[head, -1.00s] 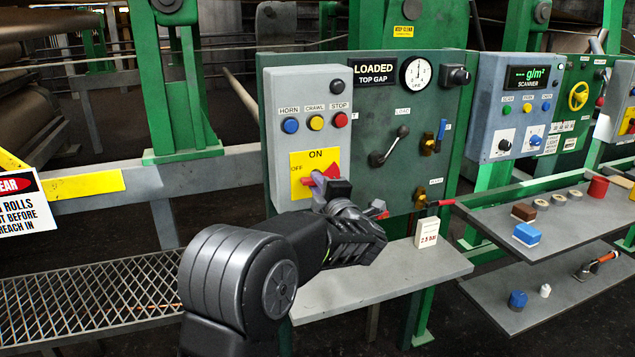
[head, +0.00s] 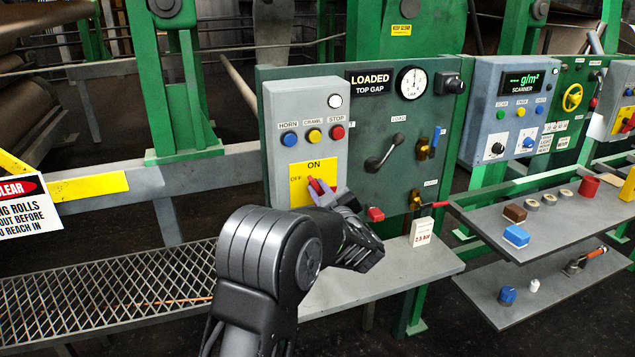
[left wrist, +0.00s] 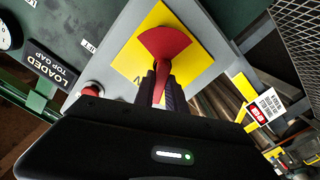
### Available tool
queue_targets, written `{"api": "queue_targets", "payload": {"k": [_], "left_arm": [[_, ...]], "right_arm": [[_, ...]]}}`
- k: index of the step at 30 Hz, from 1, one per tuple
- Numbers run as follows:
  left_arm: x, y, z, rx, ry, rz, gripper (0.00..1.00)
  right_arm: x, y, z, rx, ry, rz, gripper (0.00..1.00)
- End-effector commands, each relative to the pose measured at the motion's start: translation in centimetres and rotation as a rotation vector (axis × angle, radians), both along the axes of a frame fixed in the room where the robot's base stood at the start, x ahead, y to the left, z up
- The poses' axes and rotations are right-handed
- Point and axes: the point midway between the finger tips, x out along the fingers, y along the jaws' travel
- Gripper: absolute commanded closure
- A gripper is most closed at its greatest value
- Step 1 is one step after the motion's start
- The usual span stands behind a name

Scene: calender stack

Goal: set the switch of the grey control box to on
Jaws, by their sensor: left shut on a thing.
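The grey control box (head: 335,165) is mounted on the green panel. Its yellow plate (head: 299,171) is marked ON at the top and OFF at the left. The red switch (head: 313,184) on this plate tilts up and slightly left in the head view. A round lamp (head: 335,101) at the box's top right is white. My left gripper (head: 318,190) is at the switch. In the left wrist view its fingers (left wrist: 160,85) are shut on the narrow handle of the red switch (left wrist: 164,45), whose wide fan-shaped part lies on the yellow plate. My right gripper is not in view.
Blue, yellow and red buttons (head: 314,135) sit above the plate. A black-knobbed lever (head: 384,152) is to the right on the panel. A grey shelf (head: 420,268) with a small white block (head: 422,232) lies below. A mesh walkway (head: 110,290) is at left.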

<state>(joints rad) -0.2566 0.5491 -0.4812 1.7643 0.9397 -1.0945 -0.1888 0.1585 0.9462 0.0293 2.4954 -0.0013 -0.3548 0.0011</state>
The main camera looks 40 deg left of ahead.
Motion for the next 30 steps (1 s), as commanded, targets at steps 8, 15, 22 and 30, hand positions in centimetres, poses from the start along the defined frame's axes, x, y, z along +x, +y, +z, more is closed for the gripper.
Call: {"api": "queue_targets", "payload": {"k": [8,15,22,30], "left_arm": [[0.3,-0.2,0.4,0.146,0.215,0.0,1.0],[0.5,-0.4,0.3,0.243,0.354,-0.001,1.0],[0.6,-0.5,0.2,0.291,0.424,-0.001,1.0],[0.7,-0.5,0.0,0.304,0.443,-0.001,1.0]], "right_arm": [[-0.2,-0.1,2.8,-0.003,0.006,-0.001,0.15],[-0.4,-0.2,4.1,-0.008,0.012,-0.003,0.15],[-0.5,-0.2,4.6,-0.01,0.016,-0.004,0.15],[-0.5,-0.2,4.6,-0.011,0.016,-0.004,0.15]]}}
